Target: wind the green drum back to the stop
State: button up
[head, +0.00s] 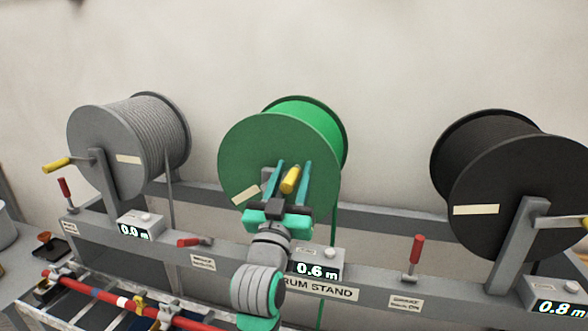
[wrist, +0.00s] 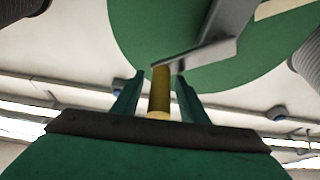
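The green drum (head: 247,150) hangs in the middle of the stand, with a pale label on its face. Its crank has a grey arm (wrist: 222,40) and a yellow handle (head: 290,180), which also shows in the wrist view (wrist: 160,92). My gripper (head: 291,168) is at the crank, its teal fingers on either side of the yellow handle. In the wrist view (wrist: 160,85) a narrow gap shows on each side, so the fingers are open around it. The display (head: 317,269) below this drum reads 0.6 m. A red lever (head: 194,242) left of it lies flat.
A grey drum (head: 110,150) at left has a display of 0.0 m; a black drum (head: 520,185) at right reads 0.8 m. Red levers (head: 65,190) and (head: 417,250) by these stand upright. The stand's beam (head: 370,280) runs below. A bench with a red rod (head: 100,293) is at lower left.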

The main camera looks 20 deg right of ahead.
jog(key=shift+x, duration=0.75)
jog(key=shift+c, duration=0.5)
jog(key=shift+s, duration=0.15)
grip_shut()
jog(key=shift+w+a, duration=0.2)
jog(key=shift+w+a+r+n+y, duration=0.1)
jog(key=shift+n+y, duration=0.2)
jog(key=shift+n, duration=0.2)
